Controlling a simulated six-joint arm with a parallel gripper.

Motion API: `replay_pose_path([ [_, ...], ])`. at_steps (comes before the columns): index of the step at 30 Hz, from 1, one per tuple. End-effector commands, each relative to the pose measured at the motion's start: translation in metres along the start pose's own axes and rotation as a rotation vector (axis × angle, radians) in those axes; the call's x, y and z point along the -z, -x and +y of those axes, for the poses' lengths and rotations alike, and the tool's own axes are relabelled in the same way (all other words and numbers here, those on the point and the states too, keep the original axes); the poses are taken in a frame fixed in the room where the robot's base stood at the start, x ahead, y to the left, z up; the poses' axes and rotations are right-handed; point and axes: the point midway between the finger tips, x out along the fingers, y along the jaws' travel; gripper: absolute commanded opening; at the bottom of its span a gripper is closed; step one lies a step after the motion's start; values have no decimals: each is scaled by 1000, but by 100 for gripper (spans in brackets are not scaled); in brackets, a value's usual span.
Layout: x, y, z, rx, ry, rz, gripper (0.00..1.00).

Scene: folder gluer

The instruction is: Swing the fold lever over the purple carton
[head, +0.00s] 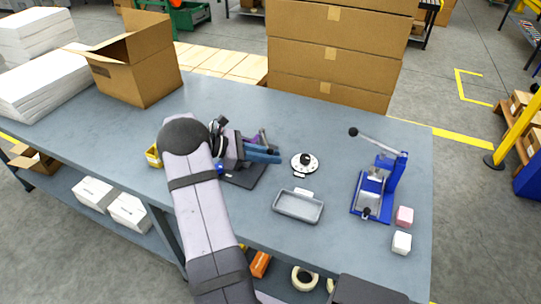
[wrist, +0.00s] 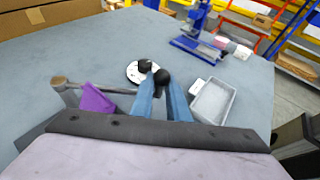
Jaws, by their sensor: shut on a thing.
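The purple carton (wrist: 96,99) shows at the left of the wrist view, standing partly folded. In the head view only a small part of the purple carton (head: 261,137) shows behind my gripper (head: 276,155). The fold lever (wrist: 105,90) is a grey bar running from a post at the left, past the carton, to my fingers. Its black ball knob (wrist: 163,76) sits at my blue fingertips. My gripper (wrist: 164,88) is shut on the lever's knob end, to the right of the carton. The lever's lower parts are hidden by my wrist.
A grey tray (head: 298,206) is nearer the front edge. A blue press (head: 374,190) with its own lever stands at the right, beside a pink block (head: 404,215) and a white block (head: 401,242).

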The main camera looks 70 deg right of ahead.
Motion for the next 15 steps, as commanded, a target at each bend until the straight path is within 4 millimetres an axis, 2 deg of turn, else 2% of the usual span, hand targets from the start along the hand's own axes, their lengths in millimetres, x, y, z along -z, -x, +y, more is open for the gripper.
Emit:
replay_pose_path([
  [15,-1,14,4,76,-43,-11,0],
])
